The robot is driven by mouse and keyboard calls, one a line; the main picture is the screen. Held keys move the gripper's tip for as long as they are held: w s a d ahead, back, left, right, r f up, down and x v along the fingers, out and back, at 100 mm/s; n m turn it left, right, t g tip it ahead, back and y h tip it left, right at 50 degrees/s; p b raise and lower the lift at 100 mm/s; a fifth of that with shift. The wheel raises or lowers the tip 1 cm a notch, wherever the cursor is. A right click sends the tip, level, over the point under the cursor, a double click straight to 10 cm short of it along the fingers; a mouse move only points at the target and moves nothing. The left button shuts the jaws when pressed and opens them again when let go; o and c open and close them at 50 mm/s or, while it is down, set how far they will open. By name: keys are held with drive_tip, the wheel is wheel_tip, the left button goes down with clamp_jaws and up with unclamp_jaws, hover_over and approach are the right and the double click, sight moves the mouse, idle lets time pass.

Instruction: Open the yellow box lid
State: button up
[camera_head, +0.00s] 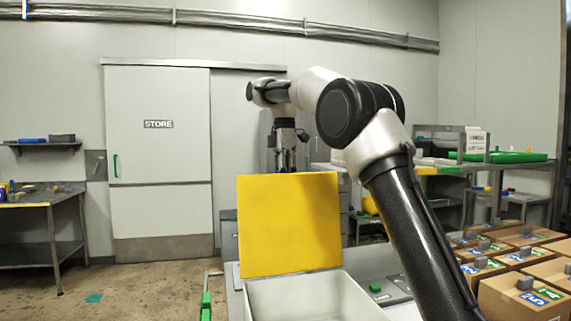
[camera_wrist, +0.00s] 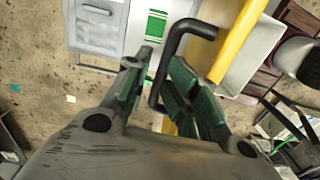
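The yellow lid (camera_head: 289,224) stands about upright at the back edge of the white box (camera_head: 318,299), whose inside shows open below it in the head view. In the wrist view the lid (camera_wrist: 238,40) appears nearly edge-on at upper right, beside the pale box interior (camera_wrist: 250,58). A black bent handle (camera_wrist: 172,50) extends from the lid. My gripper (camera_wrist: 160,62) has its green-padded fingers apart, with part of the handle between them and a visible gap on the left. In the head view my gripper is behind the lid, its fingertips hidden.
Cardboard boxes (camera_head: 525,262) with grey pieces on top stand at right. A shelf unit with a green tray (camera_head: 505,157) is behind them. A metal table (camera_head: 40,197) stands at far left. The floor (camera_head: 150,285) before the store door (camera_head: 160,150) is largely clear.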

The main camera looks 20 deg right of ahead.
wheel_tip(320, 180, up, 8)
drive_tip(key=shift+f, duration=0.2)
